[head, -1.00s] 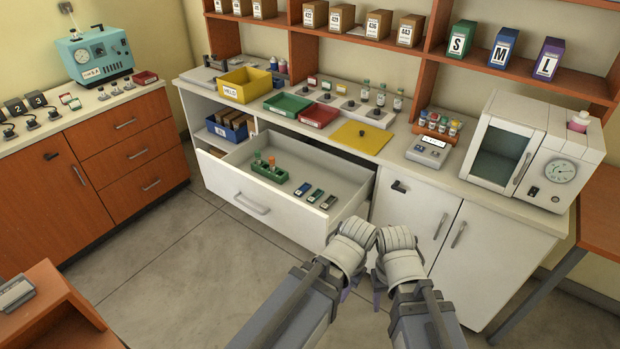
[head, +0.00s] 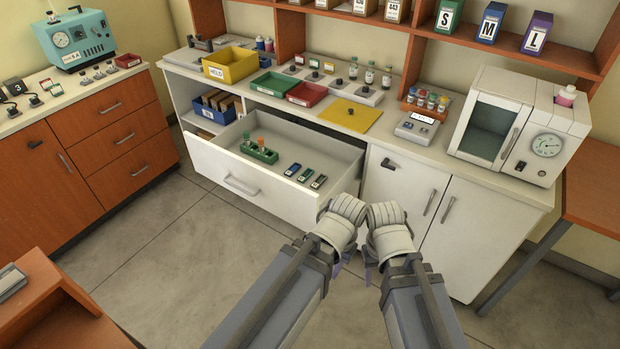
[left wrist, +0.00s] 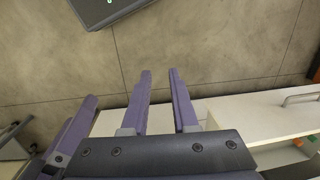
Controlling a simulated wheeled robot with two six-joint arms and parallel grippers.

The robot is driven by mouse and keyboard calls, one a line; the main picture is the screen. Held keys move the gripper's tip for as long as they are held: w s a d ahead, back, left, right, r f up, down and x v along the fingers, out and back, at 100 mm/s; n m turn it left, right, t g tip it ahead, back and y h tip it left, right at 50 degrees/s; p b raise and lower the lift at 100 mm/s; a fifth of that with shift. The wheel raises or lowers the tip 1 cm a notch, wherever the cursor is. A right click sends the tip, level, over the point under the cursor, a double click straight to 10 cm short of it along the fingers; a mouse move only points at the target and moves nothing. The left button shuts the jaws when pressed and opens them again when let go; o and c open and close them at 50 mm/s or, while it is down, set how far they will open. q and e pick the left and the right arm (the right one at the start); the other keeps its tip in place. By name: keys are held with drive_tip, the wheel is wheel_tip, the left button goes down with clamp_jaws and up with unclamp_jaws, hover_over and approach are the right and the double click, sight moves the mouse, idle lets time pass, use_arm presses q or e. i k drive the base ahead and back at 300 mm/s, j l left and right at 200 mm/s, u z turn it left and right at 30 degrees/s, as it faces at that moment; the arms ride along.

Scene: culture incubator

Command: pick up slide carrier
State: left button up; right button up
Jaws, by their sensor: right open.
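Three small flat slide carriers lie side by side in the open white drawer (head: 229,182) in the head view: a blue one (head: 293,169), a green one (head: 306,174) and a greyish-green one (head: 319,181). A green rack (head: 262,155) with vials stands left of them. My right gripper (head: 368,272) hangs in front of the cabinet, right of the drawer, open, mostly hidden by its wrist. My left gripper is beside it; the left wrist view shows its purple fingers (left wrist: 160,70) apart with nothing between them.
The drawer sticks out from a white cabinet (head: 420,215). Its worktop holds a yellow bin (head: 229,66), green and red trays, a yellow mat (head: 350,115) and a white oven (head: 505,130). An orange-brown desk (head: 55,305) stands at lower left. The floor before the drawer is clear.

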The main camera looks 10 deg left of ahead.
sight(296, 165)
drive_tip(key=i+z, duration=0.2)
drive_tip(key=i, duration=0.45)
drive_tip(key=i+j+z, duration=0.15)
drive_tip(key=j, duration=0.2)
drive_tip(key=i+j+z, duration=0.1)
drive_tip(key=i+j, duration=0.15)
drive_tip(key=j, duration=0.35)
drive_tip(key=z, duration=0.05)
